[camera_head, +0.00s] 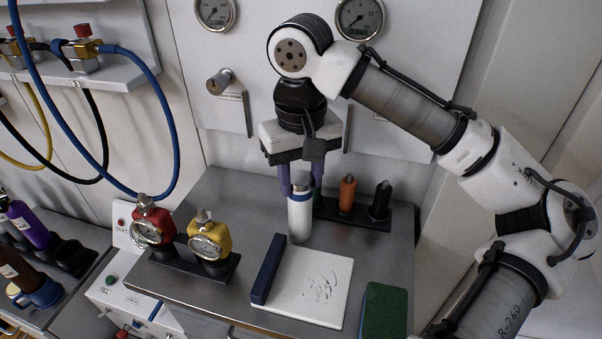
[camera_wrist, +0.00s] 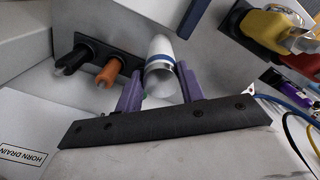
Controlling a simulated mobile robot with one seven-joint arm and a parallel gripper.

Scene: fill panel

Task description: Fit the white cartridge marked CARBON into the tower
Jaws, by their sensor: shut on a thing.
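My gripper (camera_head: 301,186) points down over the bench with its purple fingers shut on a white cartridge (camera_head: 299,218) with a blue band near its top. The cartridge hangs upright below the fingers, in front of the dark rack. I cannot make out a tower for certain in either view.
The dark rack (camera_head: 330,210) holds an orange cartridge (camera_head: 347,193) and a black one (camera_head: 381,200). Red (camera_head: 152,225) and yellow (camera_head: 210,238) gauge regulators stand left. A white board (camera_head: 310,285), blue bar (camera_head: 268,268) and green pad (camera_head: 383,311) lie in front. Hoses hang upper left.

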